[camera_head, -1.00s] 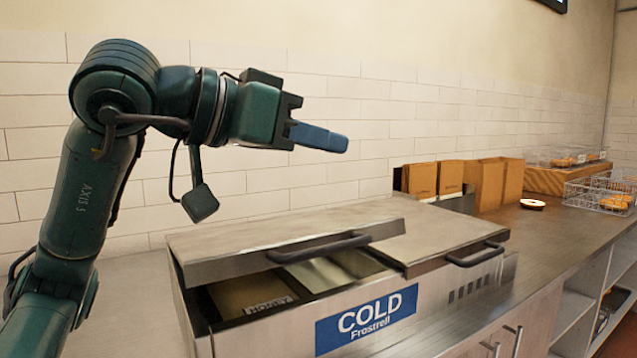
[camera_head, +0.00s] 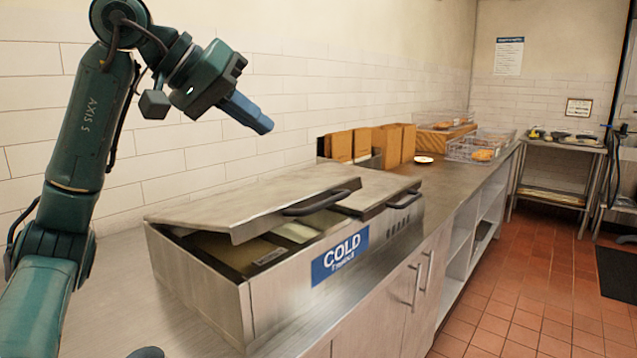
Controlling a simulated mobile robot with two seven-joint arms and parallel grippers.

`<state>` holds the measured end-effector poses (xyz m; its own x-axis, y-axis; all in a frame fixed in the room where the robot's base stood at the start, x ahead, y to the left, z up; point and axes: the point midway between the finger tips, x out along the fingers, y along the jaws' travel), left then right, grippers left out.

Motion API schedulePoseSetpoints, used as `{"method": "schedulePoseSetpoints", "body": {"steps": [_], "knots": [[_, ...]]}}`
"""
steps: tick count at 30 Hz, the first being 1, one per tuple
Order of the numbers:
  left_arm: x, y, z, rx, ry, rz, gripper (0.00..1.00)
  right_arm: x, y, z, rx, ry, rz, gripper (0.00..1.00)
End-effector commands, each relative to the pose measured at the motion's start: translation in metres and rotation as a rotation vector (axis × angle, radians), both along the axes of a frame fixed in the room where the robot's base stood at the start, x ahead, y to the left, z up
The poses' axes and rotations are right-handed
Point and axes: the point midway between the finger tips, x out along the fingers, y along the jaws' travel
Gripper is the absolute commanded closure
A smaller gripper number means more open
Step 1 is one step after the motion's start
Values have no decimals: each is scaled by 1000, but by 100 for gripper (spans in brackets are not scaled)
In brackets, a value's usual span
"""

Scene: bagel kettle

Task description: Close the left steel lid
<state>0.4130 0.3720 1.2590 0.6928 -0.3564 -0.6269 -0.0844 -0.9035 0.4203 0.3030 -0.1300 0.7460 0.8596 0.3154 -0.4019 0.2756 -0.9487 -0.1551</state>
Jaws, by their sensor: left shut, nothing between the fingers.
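The left steel lid (camera_head: 250,203) sits on the COLD box (camera_head: 205,290), tilted up at its front edge with a dark gap under it. Its dark handle (camera_head: 320,197) is at its front right. Containers inside the box show through the gap. The right lid (camera_head: 375,188) lies flat beside it, with its own handle. My left gripper (camera_head: 262,123) is above and behind the left lid, apart from it, with its blue fingers shut and empty, pointing down and right.
The box stands on a steel counter (camera_head: 115,300). Brown paper bags (camera_head: 395,143), a small plate (camera_head: 424,160) and wire baskets (camera_head: 478,150) stand farther along it. A tiled wall is behind my arm. Open red floor (camera_head: 545,285) lies to the right.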

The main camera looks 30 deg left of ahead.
Motion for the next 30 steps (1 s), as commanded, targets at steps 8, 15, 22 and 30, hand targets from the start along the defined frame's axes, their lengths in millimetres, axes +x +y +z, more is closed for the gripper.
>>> {"method": "schedulePoseSetpoints", "body": {"steps": [8,15,22,30], "knots": [[8,0,-11,-10,26,3,100,2,1,-2,0,-3,2,0],[40,-18,-42,-11,26,1,100,6,-5,3,-5,-43,-11,0],[69,-35,-74,-8,25,1,100,2,-8,2,-7,-52,-16,0],[66,-47,-99,-9,21,4,100,-1,-10,8,-10,-87,-21,0]]}}
